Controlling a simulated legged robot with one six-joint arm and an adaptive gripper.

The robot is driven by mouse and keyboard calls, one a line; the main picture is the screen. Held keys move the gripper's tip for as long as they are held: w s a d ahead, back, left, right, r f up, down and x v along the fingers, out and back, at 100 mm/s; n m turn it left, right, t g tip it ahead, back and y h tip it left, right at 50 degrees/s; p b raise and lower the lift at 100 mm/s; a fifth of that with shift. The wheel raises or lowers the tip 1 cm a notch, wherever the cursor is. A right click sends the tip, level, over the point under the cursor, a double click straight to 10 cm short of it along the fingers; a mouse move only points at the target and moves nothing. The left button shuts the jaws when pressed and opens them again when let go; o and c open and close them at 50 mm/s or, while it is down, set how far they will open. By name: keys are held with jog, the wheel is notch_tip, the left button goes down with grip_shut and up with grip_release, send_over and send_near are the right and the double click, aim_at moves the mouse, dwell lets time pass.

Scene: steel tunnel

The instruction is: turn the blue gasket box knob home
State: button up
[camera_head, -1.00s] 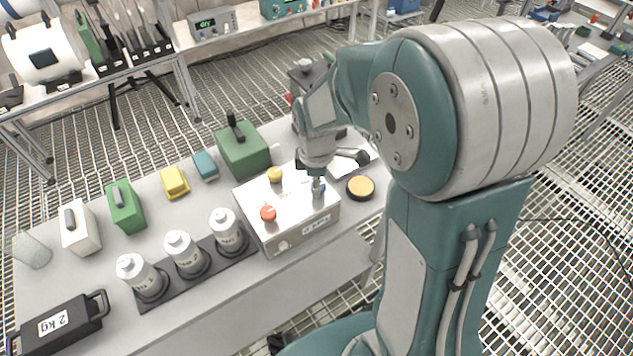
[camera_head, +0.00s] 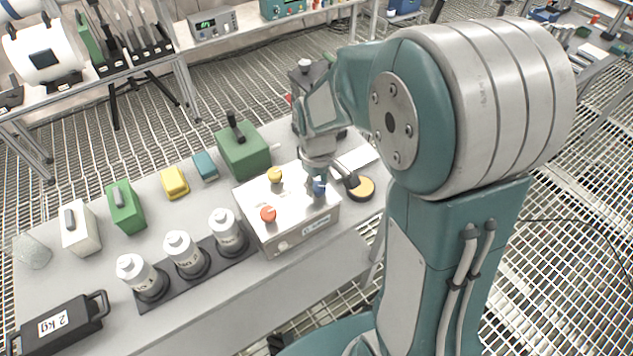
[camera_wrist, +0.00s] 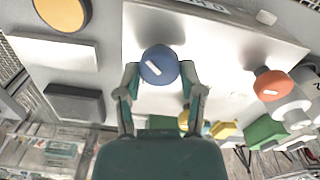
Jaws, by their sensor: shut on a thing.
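The gasket box (camera_head: 290,232) is a pale metal box on the grey bench, with an orange, a yellow and a blue knob on its top. The blue knob (camera_head: 319,187) is at the box's right side in the head view. In the wrist view the blue knob (camera_wrist: 159,65) sits between my fingertips, and its white mark runs slantwise, down to the right. My gripper (camera_wrist: 158,80) is shut on the blue knob from above, one finger on each side. The orange knob (camera_head: 268,213) and yellow knob (camera_head: 274,175) stand apart from my gripper.
White bottles (camera_head: 184,252) stand in a dark rack left of the box. A green case (camera_head: 243,152) is behind it. A round yellow-topped disc (camera_head: 362,187) lies to its right, close to my wrist. A black 2 kg case (camera_head: 62,323) lies at the front left.

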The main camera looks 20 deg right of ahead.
jog(key=m, duration=0.5)
jog(key=shift+f+m, duration=0.15)
jog(key=shift+m, duration=0.25)
jog(key=m, duration=0.4)
jog(key=shift+d, duration=0.1)
jog(key=m, duration=0.5)
jog(key=shift+s, duration=0.1)
jog(key=m, duration=0.4)
jog(key=shift+s+d, duration=0.1)
jog(key=shift+m, duration=0.3)
jog(key=o, duration=1.2)
jog(key=shift+c, duration=0.2)
